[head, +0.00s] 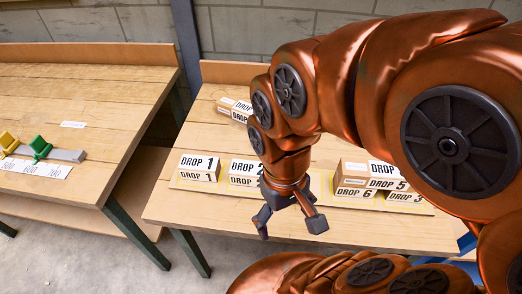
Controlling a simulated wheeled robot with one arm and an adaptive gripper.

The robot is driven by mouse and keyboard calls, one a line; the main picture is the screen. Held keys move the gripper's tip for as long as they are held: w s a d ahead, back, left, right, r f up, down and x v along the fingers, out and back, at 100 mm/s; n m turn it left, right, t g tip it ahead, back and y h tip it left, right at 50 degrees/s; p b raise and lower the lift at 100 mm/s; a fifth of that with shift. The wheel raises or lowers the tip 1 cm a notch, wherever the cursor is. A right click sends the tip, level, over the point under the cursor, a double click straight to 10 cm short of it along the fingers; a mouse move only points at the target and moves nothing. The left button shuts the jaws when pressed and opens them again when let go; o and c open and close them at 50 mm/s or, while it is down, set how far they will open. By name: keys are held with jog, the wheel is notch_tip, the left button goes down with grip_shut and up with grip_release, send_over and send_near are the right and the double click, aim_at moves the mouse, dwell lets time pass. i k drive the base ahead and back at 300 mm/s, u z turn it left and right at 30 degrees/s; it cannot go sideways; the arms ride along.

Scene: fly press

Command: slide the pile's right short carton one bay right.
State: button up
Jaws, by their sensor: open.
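A pile of cartons stands at the right of the bench in the head view. An upper carton (354,170) has a DROP label whose number my arm hides. Labels DROP 5 (388,184), DROP 6 (353,193) and DROP 3 (404,197) show below it. The pile's right end is partly behind my arm, so I cannot tell clearly which is the right short carton. My gripper (291,222) is open and empty, fingers pointing down. In the picture it is left of the pile, in front of the bays; its height is unclear.
A DROP 1 carton (198,163) and a DROP 2 carton (242,168) stand left of the pile, along a yellow-edged strip. More cartons (234,106) lie farther back, partly hidden. The bench (200,228) is bare in front. Another table (90,105) stands left across a gap.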

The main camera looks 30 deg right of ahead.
aim_at(243, 172)
jog(key=z, duration=0.25)
jog(key=k, duration=0.5)
jog(key=u, duration=2.1)
jog(key=i, duration=1.75)
jog(key=z, duration=2.4)
